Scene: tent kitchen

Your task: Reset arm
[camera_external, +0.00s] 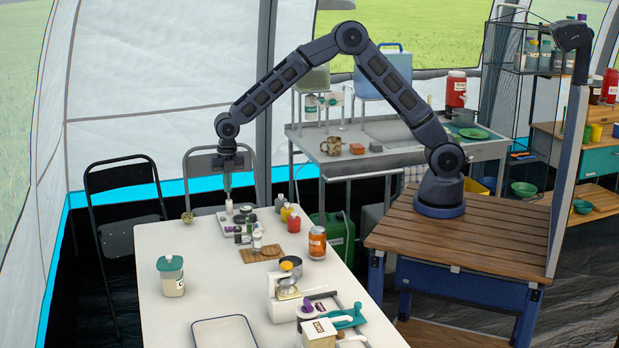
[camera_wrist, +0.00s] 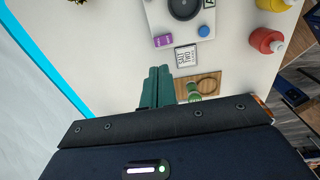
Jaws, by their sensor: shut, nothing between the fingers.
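My arm arches from its base on the wooden stand over to the white table (camera_external: 185,275). My gripper (camera_external: 228,200) points down above the far end of the table. In the wrist view its two green fingers (camera_wrist: 158,70) are together, with nothing between them. A white board (camera_external: 226,230) with a dark round piece and small items is close below the gripper. It also shows at the top of the wrist view (camera_wrist: 155,25). Whether the fingertips touch anything is unclear.
A wooden board (camera_external: 251,255), red bottle (camera_external: 294,223), orange can (camera_external: 317,243) and green-lidded jar (camera_external: 172,277) stand on the table. Chairs (camera_external: 125,190) stand behind. Air above the table is clear.

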